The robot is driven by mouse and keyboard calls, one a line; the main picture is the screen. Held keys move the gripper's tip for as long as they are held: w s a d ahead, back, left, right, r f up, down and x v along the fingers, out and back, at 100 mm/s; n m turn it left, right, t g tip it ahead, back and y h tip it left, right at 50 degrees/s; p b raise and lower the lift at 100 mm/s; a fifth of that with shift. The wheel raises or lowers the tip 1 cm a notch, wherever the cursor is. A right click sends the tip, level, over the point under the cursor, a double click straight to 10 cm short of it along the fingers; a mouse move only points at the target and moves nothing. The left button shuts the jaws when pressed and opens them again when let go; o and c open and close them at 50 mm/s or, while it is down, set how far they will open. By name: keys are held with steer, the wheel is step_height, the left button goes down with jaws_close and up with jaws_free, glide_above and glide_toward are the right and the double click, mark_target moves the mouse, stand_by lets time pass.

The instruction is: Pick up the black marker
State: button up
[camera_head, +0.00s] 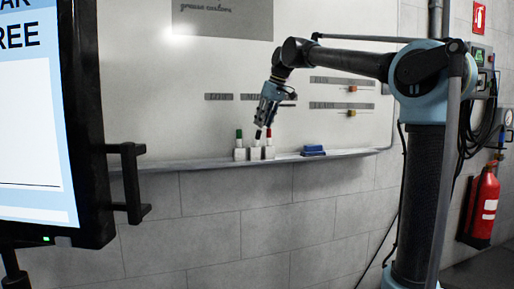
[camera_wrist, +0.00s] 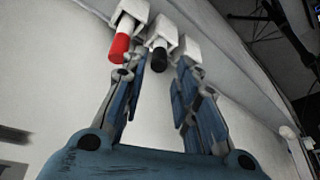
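The black marker (camera_head: 257,134) stands upright in a white holder on the whiteboard ledge, between a green marker (camera_head: 239,134) and a red marker (camera_head: 269,133). My gripper (camera_head: 262,122) is just above it, pointing down. In the wrist view, my gripper (camera_wrist: 160,68) is open, and the black marker (camera_wrist: 159,58) lies between its two fingers. The red marker (camera_wrist: 119,48) is outside the left finger. The green marker is not visible in the wrist view. I cannot tell whether either finger touches the black marker.
A blue eraser (camera_head: 313,151) lies on the ledge (camera_head: 200,163) to the right of the markers. The whiteboard (camera_head: 150,80) is close behind my gripper. A large screen (camera_head: 40,120) with a black handle stands at the left. A fire extinguisher (camera_head: 484,205) hangs at the far right.

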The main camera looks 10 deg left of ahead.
mark_target(259, 138)
steer(key=shift+x, duration=4.15)
steer(key=shift+d, duration=0.2)
jaws_close()
